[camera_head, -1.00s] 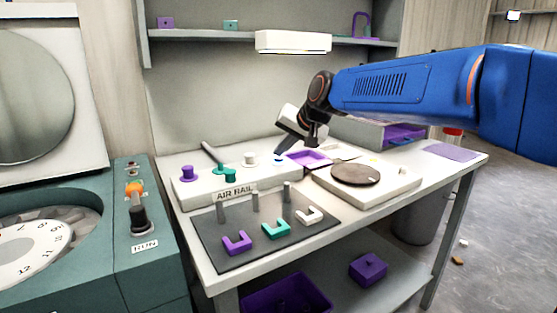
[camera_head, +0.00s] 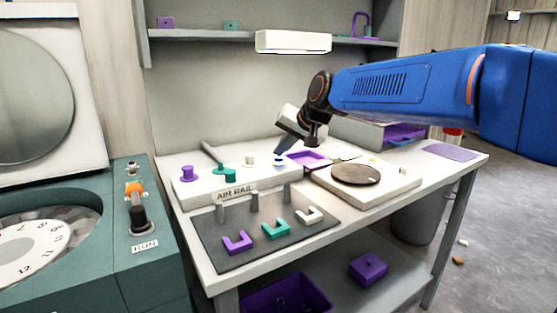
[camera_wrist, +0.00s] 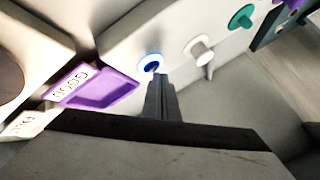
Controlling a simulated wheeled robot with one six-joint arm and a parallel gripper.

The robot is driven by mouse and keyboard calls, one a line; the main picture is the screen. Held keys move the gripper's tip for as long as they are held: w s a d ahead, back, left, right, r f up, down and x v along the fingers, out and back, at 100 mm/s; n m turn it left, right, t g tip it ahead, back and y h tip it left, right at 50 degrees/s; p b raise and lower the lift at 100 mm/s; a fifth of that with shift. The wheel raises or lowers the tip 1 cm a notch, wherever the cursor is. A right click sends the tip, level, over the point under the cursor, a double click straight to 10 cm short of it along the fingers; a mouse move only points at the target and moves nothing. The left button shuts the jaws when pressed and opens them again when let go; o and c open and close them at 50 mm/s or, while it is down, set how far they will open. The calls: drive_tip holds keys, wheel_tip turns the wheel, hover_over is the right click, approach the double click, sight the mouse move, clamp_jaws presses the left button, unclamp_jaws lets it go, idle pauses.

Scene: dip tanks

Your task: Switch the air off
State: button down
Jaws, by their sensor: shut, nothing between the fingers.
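The white air rail block (camera_head: 205,191), with an AIR RAIL label, lies on the bench. It carries a purple knob (camera_head: 188,173), teal and white knobs, and a grey-green lever (camera_head: 211,155) at its back left. A small blue button with a white ring (camera_head: 279,161) sits at its right end. My gripper (camera_head: 278,156) is shut and empty, its tips at the blue button. In the wrist view the fingertips (camera_wrist: 159,78) point at the blue button (camera_wrist: 151,65), beside its near edge; I cannot tell whether they touch it. A white knob (camera_wrist: 200,49) is farther right.
A dark mat (camera_head: 225,255) with posts and U-shaped pieces lies in front. A purple tray (camera_head: 310,157) and a round dark plate (camera_head: 356,174) are to the right. A teal machine with a RUN switch (camera_head: 139,216) stands left. A shelf lamp (camera_head: 293,42) hangs above.

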sight(281, 161)
drive_tip(key=shift+f, duration=0.1)
idle(0.3)
drive_tip(key=shift+f, duration=0.35)
idle(0.3)
drive_tip(key=shift+r, duration=0.45)
drive_tip(key=shift+r, duration=3)
